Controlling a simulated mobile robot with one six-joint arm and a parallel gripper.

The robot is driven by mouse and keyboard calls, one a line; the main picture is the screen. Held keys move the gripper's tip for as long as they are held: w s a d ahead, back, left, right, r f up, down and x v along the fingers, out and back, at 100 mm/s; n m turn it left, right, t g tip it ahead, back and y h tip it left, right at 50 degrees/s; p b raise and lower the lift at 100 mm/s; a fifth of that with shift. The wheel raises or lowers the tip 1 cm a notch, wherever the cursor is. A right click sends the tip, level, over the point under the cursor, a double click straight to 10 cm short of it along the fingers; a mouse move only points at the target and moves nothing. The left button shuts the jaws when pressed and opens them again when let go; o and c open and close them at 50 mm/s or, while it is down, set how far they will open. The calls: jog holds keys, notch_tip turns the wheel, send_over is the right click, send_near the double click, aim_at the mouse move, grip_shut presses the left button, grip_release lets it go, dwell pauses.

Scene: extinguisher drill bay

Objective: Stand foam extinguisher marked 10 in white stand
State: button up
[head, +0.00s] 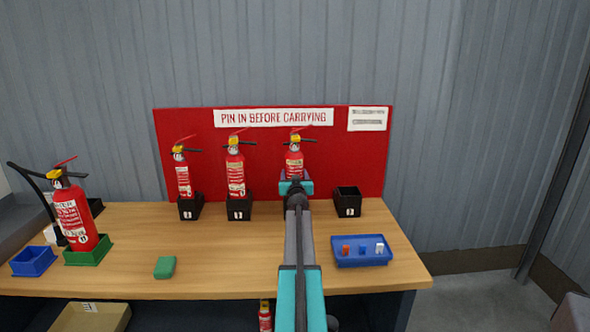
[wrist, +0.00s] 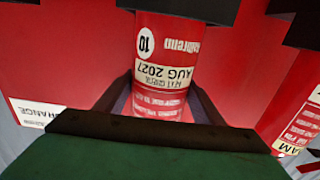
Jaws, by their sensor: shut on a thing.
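The red extinguisher marked 10 (wrist: 170,55) shows upside down in the wrist view, with an AUG 2027 label. It also shows in the head view (head: 294,160), upright before the red board. My gripper (head: 297,187) is shut on its body, one dark finger on each side in the wrist view (wrist: 160,105). A black block (wrist: 180,8) meets its lower end; I cannot tell whether it is seated or raised. My arm hides its base in the head view. A small white piece (head: 52,234) shows at far left, mostly hidden; I cannot tell whether it is the white stand.
Two red extinguishers (head: 184,175) (head: 235,172) stand in black stands to the left. An empty black stand (head: 348,200) is to the right. A large extinguisher (head: 75,215) stands in a green stand beside a blue stand (head: 33,262). A blue tray (head: 350,263) and green block (head: 165,267) lie in front.

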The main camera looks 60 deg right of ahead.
aim_at(293, 160)
jog(key=shift+r+p, duration=3.1)
jog(key=shift+r, duration=0.1)
jog(key=shift+w+a, duration=0.1)
